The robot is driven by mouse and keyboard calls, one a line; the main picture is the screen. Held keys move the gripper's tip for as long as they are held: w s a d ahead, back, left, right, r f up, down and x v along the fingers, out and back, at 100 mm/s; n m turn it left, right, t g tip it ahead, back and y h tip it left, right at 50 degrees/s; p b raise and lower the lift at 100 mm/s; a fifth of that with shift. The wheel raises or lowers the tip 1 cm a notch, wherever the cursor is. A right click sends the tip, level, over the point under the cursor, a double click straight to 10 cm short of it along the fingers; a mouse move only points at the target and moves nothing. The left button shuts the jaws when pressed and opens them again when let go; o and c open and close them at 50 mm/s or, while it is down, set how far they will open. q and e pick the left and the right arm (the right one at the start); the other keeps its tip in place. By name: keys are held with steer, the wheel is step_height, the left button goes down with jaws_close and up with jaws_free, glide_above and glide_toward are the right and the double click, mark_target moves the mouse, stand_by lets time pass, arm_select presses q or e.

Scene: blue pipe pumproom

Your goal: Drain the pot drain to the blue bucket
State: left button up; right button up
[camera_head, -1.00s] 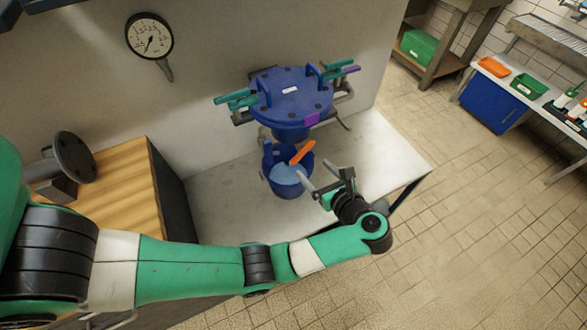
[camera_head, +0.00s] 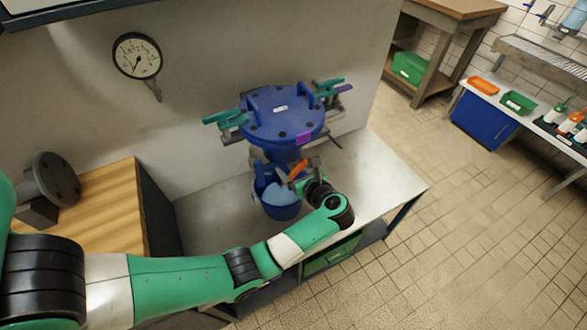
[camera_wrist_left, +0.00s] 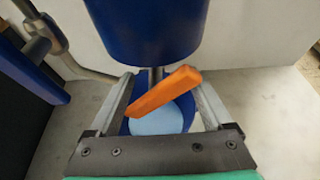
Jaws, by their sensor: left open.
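The blue pot (camera_head: 282,118) hangs off the wall, its round lid on top; its lower body (camera_wrist_left: 150,30) fills the top of the left wrist view. The orange drain handle (camera_head: 298,170) sits below it and shows slanted in the left wrist view (camera_wrist_left: 165,90). The blue bucket (camera_head: 281,211) stands on the bench under the drain, with a light blue surface inside (camera_wrist_left: 157,119). My left gripper (camera_head: 293,172) is open at the handle. In the left wrist view its fingers (camera_wrist_left: 162,85) lie on either side of the handle; contact is unclear. My right gripper is out of view.
The pale bench (camera_head: 370,185) has free room right of the bucket. Teal-handled valves (camera_head: 222,118) flank the pot. A pressure gauge (camera_head: 136,56) is on the wall. A wooden-topped block (camera_head: 100,210) stands at left.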

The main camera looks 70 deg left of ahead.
arm_select(q)
steer(key=c, duration=0.6)
steer(key=shift+s, duration=0.15)
jaws_close()
stand_by(0.9)
steer(key=shift+c, duration=0.9)
jaws_free()
steer(key=shift+r, duration=0.1)
steer(key=o, duration=0.5)
steer(key=shift+w+d, duration=0.1)
steer(key=shift+w, duration=0.25)
steer(key=shift+o, duration=1.4)
steer(key=shift+s, duration=0.2)
